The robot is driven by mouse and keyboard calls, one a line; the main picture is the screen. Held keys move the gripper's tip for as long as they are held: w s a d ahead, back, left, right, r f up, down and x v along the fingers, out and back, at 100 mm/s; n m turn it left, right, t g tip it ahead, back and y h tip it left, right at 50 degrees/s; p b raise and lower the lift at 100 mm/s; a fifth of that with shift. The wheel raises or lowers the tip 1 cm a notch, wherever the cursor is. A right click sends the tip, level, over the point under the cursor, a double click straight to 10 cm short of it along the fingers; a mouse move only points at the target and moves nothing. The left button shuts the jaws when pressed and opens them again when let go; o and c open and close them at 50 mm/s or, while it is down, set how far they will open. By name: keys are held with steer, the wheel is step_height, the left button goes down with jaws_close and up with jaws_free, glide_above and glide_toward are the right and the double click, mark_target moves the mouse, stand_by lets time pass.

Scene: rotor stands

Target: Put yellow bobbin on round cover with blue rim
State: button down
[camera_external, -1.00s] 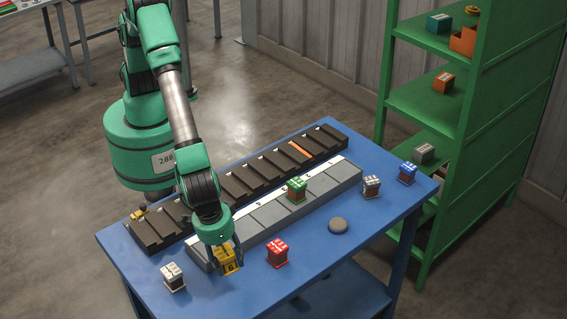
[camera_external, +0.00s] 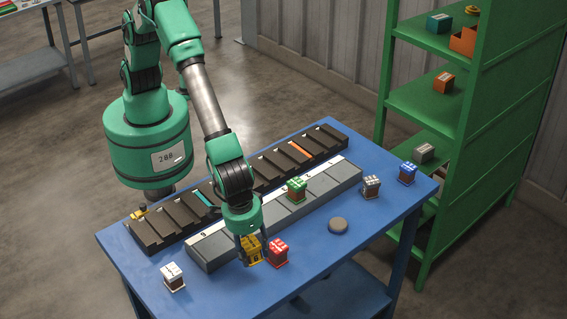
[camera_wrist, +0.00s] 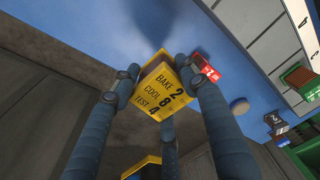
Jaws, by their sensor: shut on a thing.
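My gripper (camera_external: 251,250) is shut on the yellow bobbin (camera_external: 252,253), near the table's front edge, left of the red bobbin (camera_external: 278,252). In the wrist view the yellow bobbin (camera_wrist: 160,88) sits between my blue-grey fingers, with black print reading BAKE 2, COOL 8, TEST 4. A round grey cover (camera_external: 338,225) lies flat on the blue table, right of my gripper and beyond the red bobbin. It also shows in the wrist view (camera_wrist: 239,106). No blue rim can be made out on it. Nothing sits on the cover.
A grey rack (camera_external: 222,250) with a green bobbin (camera_external: 296,189) and a black slotted rack (camera_external: 148,234) lie behind. White (camera_external: 173,276), grey (camera_external: 372,187) and blue (camera_external: 407,173) bobbins stand on the table (camera_external: 225,295). A green shelf (camera_external: 470,120) stands right. The table around the cover is clear.

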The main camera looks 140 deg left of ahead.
steer(key=w+a+r+n+p, duration=0.1)
steer(key=w+a+p, duration=0.1)
steer(key=a, duration=1.6)
steer(key=r+n+h+p, duration=0.1)
steer(key=p, duration=0.1)
glide_above(339, 223)
steer(key=shift+r, duration=0.1)
steer(key=shift+f, duration=3.1)
steer(key=shift+f, duration=0.1)
steer(key=shift+f, duration=1.75)
steer(key=shift+f, duration=0.2)
